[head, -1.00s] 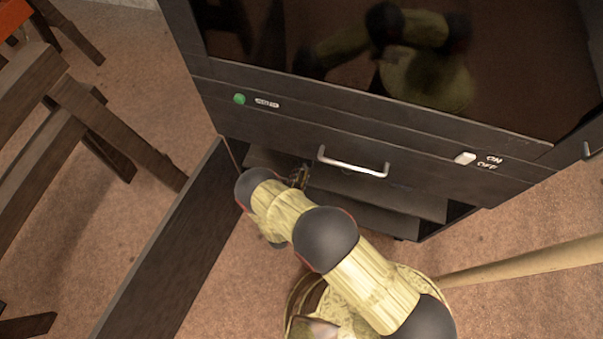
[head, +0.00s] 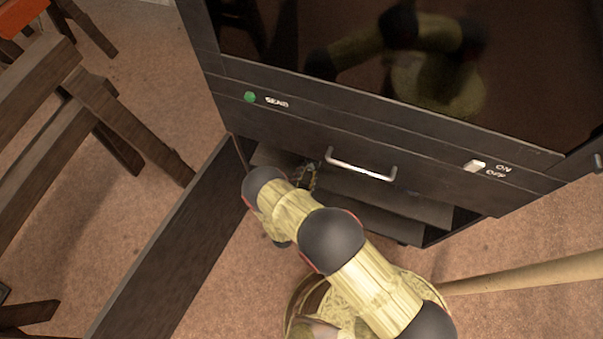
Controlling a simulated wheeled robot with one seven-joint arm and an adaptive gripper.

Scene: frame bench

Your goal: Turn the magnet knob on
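No knob labelled as a magnet knob shows in the head view. The dark bench front has a small white switch (head: 475,166) at its right, beside the words ON and OFF; its setting is too small to tell. My gripper (head: 311,174) is by the lower front of the bench, just left of and below the metal drawer handle (head: 360,165). It is small, dark and partly hidden behind my arm's wrist. I cannot tell whether its fingers are open or shut. The switch is well to its right, apart from it.
A green button (head: 250,97) marked SEND sits on the bench's left. An open dark door panel (head: 165,245) stands left of my arm, with a low shelf (head: 385,215) inside. Wooden chairs (head: 90,110) stand at left. Carpet (head: 520,230) is open at right.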

